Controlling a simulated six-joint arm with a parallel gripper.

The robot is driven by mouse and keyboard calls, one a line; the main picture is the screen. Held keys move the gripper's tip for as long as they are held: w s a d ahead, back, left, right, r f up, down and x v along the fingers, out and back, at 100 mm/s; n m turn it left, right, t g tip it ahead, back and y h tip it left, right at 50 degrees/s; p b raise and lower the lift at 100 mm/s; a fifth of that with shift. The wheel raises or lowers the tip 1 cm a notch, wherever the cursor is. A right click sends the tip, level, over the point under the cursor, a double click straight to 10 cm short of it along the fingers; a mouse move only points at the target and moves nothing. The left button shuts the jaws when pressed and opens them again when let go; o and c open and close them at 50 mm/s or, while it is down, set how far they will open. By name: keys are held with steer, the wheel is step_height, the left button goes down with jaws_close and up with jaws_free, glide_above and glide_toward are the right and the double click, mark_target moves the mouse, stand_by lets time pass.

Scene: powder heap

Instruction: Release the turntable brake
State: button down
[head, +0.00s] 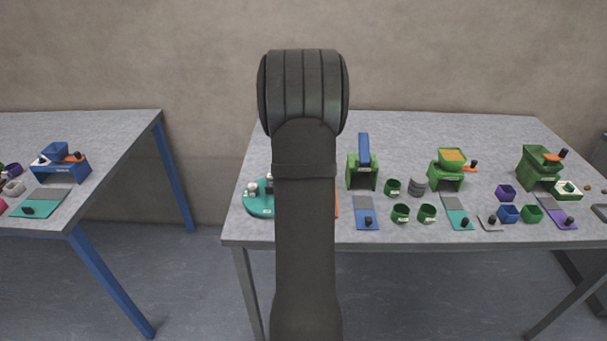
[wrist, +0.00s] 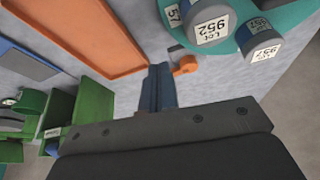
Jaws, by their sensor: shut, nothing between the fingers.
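The teal turntable (head: 258,198) is at the left of the main table in the head view, partly hidden by my arm. In the wrist view its edge (wrist: 174,22) shows at the upper right, carrying grey containers (wrist: 210,22) with white lot labels. A small orange piece (wrist: 186,66), apparently the brake lever, sits beside the turntable's rim. My gripper (wrist: 161,70) is shut and empty, its fingertips just left of the orange piece. I cannot tell whether they touch it. The gripper is hidden behind my arm in the head view.
An orange tray (wrist: 130,65) lies left of the fingers in the wrist view. Green stands (wrist: 95,108) are farther left. The head view shows green dispensers (head: 447,170), cups (head: 401,213) and coloured pads (head: 366,212) to the right. A second table (head: 120,140) stands left, across a gap.

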steer(key=shift+w+d, duration=0.2)
steer(key=shift+w, duration=1.1)
steer(key=shift+w+d+n+y, duration=0.2)
steer(key=shift+w+n+y, duration=0.1)
steer(key=shift+n, duration=0.6)
steer(key=shift+w+d+n, duration=0.15)
steer(key=shift+n, duration=0.35)
steer(key=n+y, duration=0.1)
steer(key=w+n, duration=0.1)
steer(key=n, duration=0.1)
steer(key=shift+w+d+y, duration=0.1)
steer(key=shift+d+y, duration=0.05)
steer(key=shift+y, duration=0.25)
steer(key=n, duration=0.2)
steer(key=w+n+g+y, duration=0.1)
steer(key=n, duration=0.1)
steer(key=shift+w, duration=0.2)
steer(key=n, duration=0.2)
steer(key=w+n+g+y, duration=0.1)
steer(key=n, duration=0.1)
steer(key=shift+w+a, duration=0.15)
steer(key=shift+a, duration=0.25)
